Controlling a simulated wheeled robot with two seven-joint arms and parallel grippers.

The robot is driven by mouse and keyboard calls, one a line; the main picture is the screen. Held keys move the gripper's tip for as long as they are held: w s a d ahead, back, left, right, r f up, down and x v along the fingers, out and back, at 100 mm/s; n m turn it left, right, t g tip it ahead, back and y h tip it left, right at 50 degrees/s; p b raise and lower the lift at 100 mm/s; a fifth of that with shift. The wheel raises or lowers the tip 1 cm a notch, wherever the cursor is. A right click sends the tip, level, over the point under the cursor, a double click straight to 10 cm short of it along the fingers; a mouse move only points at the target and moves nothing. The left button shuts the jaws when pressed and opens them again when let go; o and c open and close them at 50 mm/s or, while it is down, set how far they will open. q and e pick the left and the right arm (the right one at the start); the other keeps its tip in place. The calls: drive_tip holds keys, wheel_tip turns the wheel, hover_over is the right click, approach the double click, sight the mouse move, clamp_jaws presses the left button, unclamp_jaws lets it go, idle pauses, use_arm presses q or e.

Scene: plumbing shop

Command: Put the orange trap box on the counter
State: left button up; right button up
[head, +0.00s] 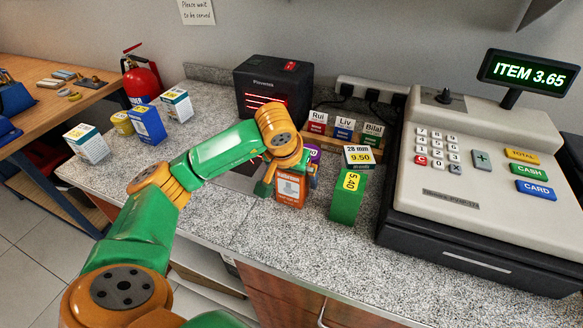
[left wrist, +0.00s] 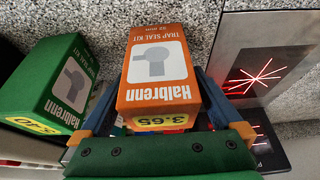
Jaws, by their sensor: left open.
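The orange trap box (head: 291,190), marked "Trap Seal Kit", stands upright on or just over the speckled counter (head: 259,240) in the middle of the head view. My left gripper (head: 286,172) reaches it from above, its jaws open with one finger on each side of the box. In the left wrist view the orange box (left wrist: 158,75) shows between the blue fingers, its 3.65 label towards the palm. Whether the fingers touch its sides I cannot tell. My right gripper is not in view.
A green box (head: 347,196) stands just right of the orange one. A cash register (head: 440,200) reading ITEM 3.65 is further right. The black scanner (head: 272,85) with red lines is behind. Several boxes, including a blue one (head: 147,124), stand on the left.

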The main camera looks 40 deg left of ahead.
use_arm(q)
drive_tip(key=v, duration=1.1)
drive_tip(key=shift+s, duration=0.1)
